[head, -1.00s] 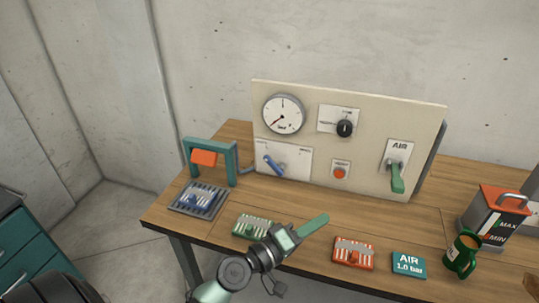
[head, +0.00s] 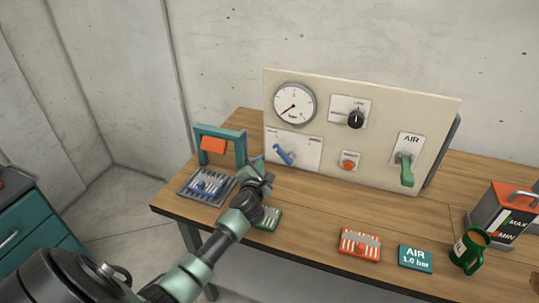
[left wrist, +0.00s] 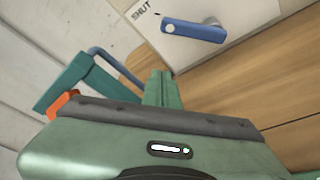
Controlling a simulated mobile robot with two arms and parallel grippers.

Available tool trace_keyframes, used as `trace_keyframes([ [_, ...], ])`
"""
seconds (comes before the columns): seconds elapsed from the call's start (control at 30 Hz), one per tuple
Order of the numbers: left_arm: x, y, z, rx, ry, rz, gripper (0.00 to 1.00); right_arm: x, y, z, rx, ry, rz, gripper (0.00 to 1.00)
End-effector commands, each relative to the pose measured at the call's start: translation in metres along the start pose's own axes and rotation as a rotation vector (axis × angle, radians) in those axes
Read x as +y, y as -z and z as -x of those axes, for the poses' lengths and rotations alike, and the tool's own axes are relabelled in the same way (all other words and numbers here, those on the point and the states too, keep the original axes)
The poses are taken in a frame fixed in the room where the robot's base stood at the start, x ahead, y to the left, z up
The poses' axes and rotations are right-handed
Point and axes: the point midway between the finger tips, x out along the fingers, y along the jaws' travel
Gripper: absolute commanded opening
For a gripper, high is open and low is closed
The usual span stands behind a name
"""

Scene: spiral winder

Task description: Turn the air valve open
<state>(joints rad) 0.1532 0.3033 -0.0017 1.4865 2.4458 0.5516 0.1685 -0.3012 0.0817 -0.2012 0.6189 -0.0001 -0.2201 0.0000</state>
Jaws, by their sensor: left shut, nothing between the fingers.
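The white panel (head: 385,95) holds a plate marked AIR with a green lever (head: 407,172) hanging down at the right. At its lower left, a plate holds a blue lever (head: 284,154), tilted down to the right. The blue lever also shows in the left wrist view (left wrist: 193,31), beside the word SHUT. My left gripper (head: 257,165) is shut and empty, a little left of and below the blue lever in the head view. Its closed green fingers show in the left wrist view (left wrist: 163,88), apart from the lever. My right gripper is not in view.
The panel also has a gauge (head: 294,104), a black knob (head: 355,119) and a red button (head: 348,165). A teal frame (head: 222,132) stands left of it.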

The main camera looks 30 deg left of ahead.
Motion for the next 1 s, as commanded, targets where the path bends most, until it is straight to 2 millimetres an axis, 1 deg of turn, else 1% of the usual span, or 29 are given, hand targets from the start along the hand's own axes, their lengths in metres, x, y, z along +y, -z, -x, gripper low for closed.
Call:
trace_keyframes([
  [0.03, 0.0, 0.0, -0.013, 0.001, -0.002, 0.001, 0.0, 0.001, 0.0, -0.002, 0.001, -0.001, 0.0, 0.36],
  [0.1, 0.0, 0.0, -0.027, 0.001, -0.002, 0.0, 0.0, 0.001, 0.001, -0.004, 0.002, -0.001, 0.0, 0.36],
  [0.27, -0.001, 0.0, -0.056, 0.0, -0.001, -0.001, 0.0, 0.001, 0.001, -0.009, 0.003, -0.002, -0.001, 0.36],
  [0.3, 0.002, -0.011, -0.051, -0.004, 0.0, 0.001, 0.0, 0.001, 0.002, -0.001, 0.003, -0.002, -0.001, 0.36],
  [0.33, 0.002, -0.017, -0.048, -0.005, 0.001, 0.001, 0.0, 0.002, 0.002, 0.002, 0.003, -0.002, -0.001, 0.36],
  [0.5, 0.001, -0.034, -0.041, -0.004, 0.0, 0.0, 0.0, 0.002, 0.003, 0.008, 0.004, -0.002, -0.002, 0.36],
  [0.67, 0.0, -0.039, -0.039, -0.002, 0.0, -0.003, 0.0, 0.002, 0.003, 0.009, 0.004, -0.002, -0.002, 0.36],
  [1.0, 0.0, -0.039, -0.039, -0.002, -0.001, -0.004, 0.0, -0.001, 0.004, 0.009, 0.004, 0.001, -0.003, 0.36],
])
